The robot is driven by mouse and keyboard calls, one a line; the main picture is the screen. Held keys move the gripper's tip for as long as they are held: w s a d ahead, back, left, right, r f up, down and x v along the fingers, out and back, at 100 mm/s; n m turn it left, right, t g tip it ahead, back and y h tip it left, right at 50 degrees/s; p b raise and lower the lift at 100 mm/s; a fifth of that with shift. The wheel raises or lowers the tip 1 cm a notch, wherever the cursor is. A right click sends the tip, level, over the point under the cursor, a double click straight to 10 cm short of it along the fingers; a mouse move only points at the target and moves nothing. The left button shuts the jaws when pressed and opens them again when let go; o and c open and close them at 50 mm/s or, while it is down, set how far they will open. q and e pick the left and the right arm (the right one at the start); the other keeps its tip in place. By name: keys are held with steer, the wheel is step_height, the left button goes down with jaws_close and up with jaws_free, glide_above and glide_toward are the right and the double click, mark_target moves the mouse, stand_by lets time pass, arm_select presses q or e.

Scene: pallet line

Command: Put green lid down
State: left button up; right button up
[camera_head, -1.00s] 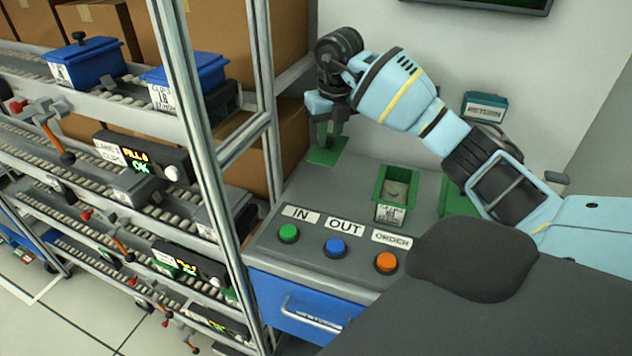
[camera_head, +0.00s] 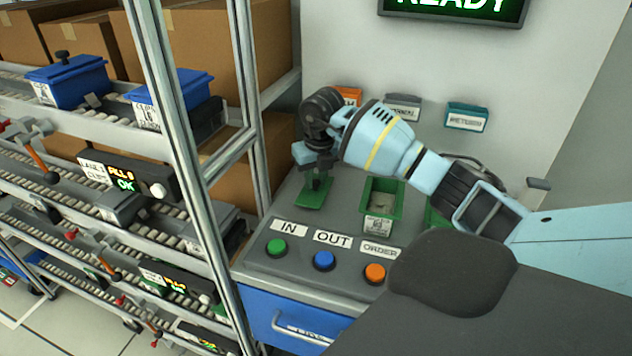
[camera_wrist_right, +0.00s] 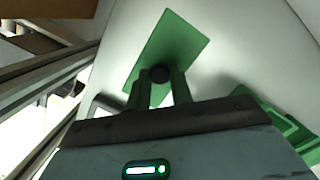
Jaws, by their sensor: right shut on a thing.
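The green lid (camera_head: 311,198) is a flat rectangular plate with a dark knob. In the head view it is at or just above the grey bench top, left of an open green bin (camera_head: 372,214); I cannot tell whether it touches the bench. My right gripper (camera_head: 318,178) is shut on the lid's knob from above. In the right wrist view the two green fingers (camera_wrist_right: 160,88) close around the dark knob and the lid (camera_wrist_right: 172,42) spreads out beyond them. My left gripper is not in view.
The bench panel has a green (camera_head: 277,248), a blue (camera_head: 324,261) and an orange button (camera_head: 375,273). Another green bin (camera_head: 436,214) is partly hidden behind my right arm. A roller rack (camera_head: 180,150) with blue bins (camera_head: 70,82) stands at the left. A screen (camera_head: 455,8) reads READY.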

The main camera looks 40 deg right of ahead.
mark_target(319, 194)
steer(key=shift+f, duration=0.7)
steer(key=shift+f, duration=0.1)
steer(key=shift+f, duration=0.1)
steer(key=o, duration=0.9)
steer(key=shift+o, duration=0.2)
steer(key=shift+r, duration=0.35)
step_height(319, 194, up, 12)
steer(key=s, duration=0.1)
steer(key=shift+s+a+f, duration=0.25)
steer(key=shift+s, duration=0.1)
